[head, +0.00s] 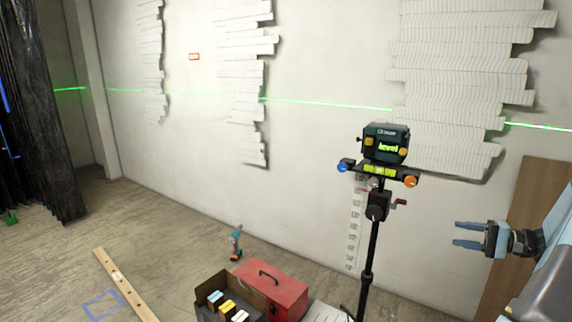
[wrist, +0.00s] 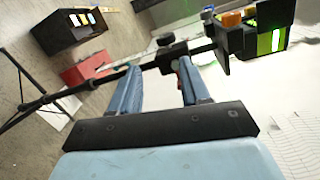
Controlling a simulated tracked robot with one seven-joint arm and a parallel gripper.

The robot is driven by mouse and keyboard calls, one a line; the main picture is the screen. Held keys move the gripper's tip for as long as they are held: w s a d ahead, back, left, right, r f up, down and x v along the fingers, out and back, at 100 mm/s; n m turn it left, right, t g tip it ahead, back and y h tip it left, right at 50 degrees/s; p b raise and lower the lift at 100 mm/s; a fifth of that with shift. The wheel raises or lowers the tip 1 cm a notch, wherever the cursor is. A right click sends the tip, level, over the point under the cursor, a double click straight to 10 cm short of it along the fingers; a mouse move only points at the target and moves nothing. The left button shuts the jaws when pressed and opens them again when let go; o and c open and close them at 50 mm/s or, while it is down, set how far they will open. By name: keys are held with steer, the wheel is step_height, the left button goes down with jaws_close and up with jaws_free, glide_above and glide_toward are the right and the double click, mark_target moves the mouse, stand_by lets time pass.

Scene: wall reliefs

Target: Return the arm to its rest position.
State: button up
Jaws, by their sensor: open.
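My gripper (head: 468,234) is at the right of the head view, its two blue fingers apart and pointing left, with nothing between them. My arm comes in from the right edge. In the wrist view my gripper (wrist: 160,82) shows both fingers spread. Beyond them the tripod's black pole and crank pass behind the fingertips; I see no contact. The laser level (head: 386,143) stands on the tripod (head: 370,250) to the left of my gripper in the head view. It also shows at the top right of the wrist view (wrist: 268,38).
A red toolbox (head: 285,292) and an open dark box (head: 225,298) stand on the floor left of the tripod. A cordless drill (head: 236,243) stands near the wall. A wooden board (head: 525,225) leans on the wall behind my gripper. White layered reliefs (head: 450,90) hang on the wall.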

steer(key=s+a+r+n+g+h, duration=0.1)
steer(key=s+a+r+g+h, duration=0.2)
steer(key=a, duration=0.4)
steer(key=s+a+r+n+g+h, duration=0.1)
steer(key=a+r+n+g, duration=0.1)
steer(key=a+r, duration=0.35)
steer(key=s+a+r+n+g+h, duration=0.1)
steer(key=s+a+r+g+h, duration=0.15)
steer(key=a, duration=0.55)
steer(key=s+a+r+n+t+h, duration=0.2)
steer(key=s+a+r+h, duration=0.2)
steer(key=s, duration=0.4)
steer(key=s+a+r+n+t+h, duration=0.2)
steer(key=s+a+r+t+h, duration=0.1)
steer(key=s, duration=0.4)
steer(key=shift+s+a+r+h, duration=0.4)
steer(key=shift+a+r+h, duration=0.25)
steer(key=shift+r, duration=0.55)
